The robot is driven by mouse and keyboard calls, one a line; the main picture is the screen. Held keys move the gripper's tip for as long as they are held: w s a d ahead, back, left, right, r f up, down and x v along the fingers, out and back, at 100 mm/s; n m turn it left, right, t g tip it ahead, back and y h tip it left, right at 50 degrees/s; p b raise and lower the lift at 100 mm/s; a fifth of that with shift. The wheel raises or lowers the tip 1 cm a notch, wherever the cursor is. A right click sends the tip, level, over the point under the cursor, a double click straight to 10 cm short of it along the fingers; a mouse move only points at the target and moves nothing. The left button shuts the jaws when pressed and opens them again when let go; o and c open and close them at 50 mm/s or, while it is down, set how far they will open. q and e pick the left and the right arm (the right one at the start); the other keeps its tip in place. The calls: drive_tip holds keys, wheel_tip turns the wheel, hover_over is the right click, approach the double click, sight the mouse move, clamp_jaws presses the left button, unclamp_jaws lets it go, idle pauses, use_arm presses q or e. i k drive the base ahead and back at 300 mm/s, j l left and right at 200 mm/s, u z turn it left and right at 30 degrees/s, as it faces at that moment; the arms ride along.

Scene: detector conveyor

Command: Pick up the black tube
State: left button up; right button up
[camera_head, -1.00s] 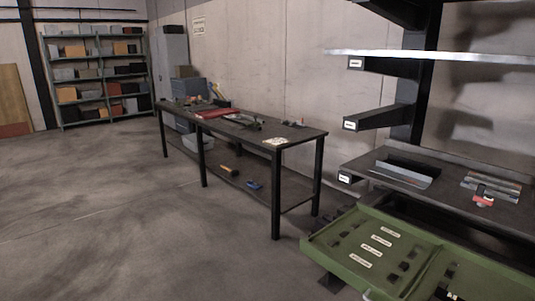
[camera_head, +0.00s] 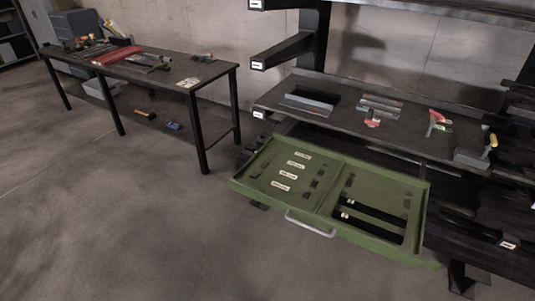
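Two long black bar-shaped things (camera_head: 376,213) lie side by side in the right compartment of an open green drawer (camera_head: 322,209). Each has a small pale mark at its left end. I cannot tell for certain whether either one is the black tube. The drawer's left compartment holds several white labels (camera_head: 288,175) and small dark pieces or slots. A light grey handle (camera_head: 310,223) is on the drawer's front edge. Neither of my grippers is in view.
A dark shelf (camera_head: 350,120) above the drawer holds metal brackets (camera_head: 309,103), a red-and-green tool (camera_head: 437,121) and a grey block-like thing (camera_head: 471,158). A dark workbench (camera_head: 180,75) with tools stands at left. The floor (camera_head: 120,230) before the drawer is clear.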

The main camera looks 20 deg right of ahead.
sight(373, 229)
drive_tip(key=i+j, duration=0.1)
drive_tip(key=i, duration=0.65)
drive_tip(key=i+z, duration=0.1)
drive_tip(key=i, duration=0.6)
drive_tip(key=i+j, duration=0.2)
drive_tip(key=i, duration=0.5)
drive_tip(key=j+z, duration=0.25)
drive_tip(key=j, duration=0.6)
drive_tip(key=j+z, duration=0.3)
drive_tip(key=j, duration=0.6)
drive_tip(key=z, duration=2.3)
drive_tip(key=i+j, duration=0.05)
drive_tip(key=j, duration=0.05)
